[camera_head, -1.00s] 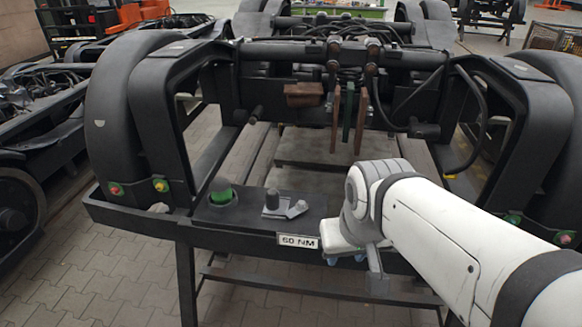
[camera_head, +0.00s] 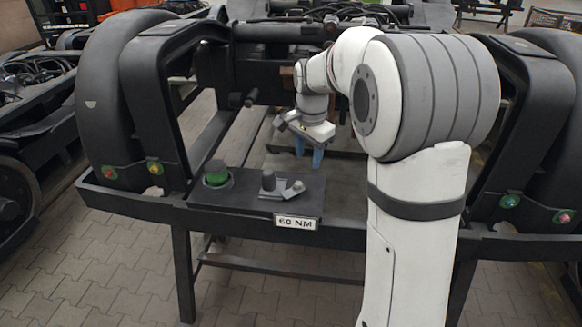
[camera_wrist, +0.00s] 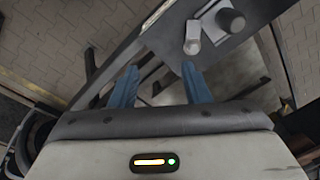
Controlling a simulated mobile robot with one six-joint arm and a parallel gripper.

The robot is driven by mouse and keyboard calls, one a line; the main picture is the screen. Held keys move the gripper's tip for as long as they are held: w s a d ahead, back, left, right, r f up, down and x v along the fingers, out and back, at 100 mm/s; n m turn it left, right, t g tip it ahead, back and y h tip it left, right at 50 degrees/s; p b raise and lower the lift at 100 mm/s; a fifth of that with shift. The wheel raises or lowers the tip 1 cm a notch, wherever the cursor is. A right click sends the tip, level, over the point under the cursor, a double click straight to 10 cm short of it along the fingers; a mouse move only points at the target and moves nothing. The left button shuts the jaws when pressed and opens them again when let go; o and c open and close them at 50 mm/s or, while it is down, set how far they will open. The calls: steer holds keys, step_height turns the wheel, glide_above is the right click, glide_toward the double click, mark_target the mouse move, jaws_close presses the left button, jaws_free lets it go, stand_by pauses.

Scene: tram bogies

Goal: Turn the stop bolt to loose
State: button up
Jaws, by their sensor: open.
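A black plate (camera_head: 238,199) on the front beam bears a dark round knob (camera_head: 268,181) and a small grey lever (camera_head: 291,189) beside it. Which of these is the stop bolt I cannot tell for sure. In the wrist view the knob (camera_wrist: 231,20) and the lever (camera_wrist: 192,38) show near the top, right of centre. My gripper (camera_head: 308,157) has blue fingers and hangs just behind and right of the plate in the head view. In the wrist view the gripper (camera_wrist: 160,84) is open, with nothing between its fingers, apart from knob and lever.
A green cap (camera_head: 216,173) stands on the plate's left part. A "60 NM" label (camera_head: 297,222) is on the front beam. Coloured round fittings (camera_head: 154,167) sit on the frame near both wheels. The dark bogie frame (camera_head: 158,115) rises at both sides.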

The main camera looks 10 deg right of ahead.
mark_target(298, 182)
steer(key=w+f+m, duration=0.1)
steer(key=w+f, duration=0.2)
steer(key=w+f+m, duration=0.2)
steer(key=w+f, duration=0.1)
steer(key=w, duration=0.1)
steer(key=w+f+m+g+b, duration=0.1)
steer(key=w+f+m, duration=0.1)
steer(key=w+f, duration=0.1)
steer(key=shift+w+a+f, duration=0.1)
steer(key=shift+w+f, duration=0.25)
steer(key=shift+f, duration=0.1)
steer(key=shift+w+f, duration=0.2)
steer(key=shift+f, duration=0.1)
step_height(298, 182, down, 8)
steer(key=shift+r+p, duration=0.15)
steer(key=shift+p, duration=0.2)
jaws_close()
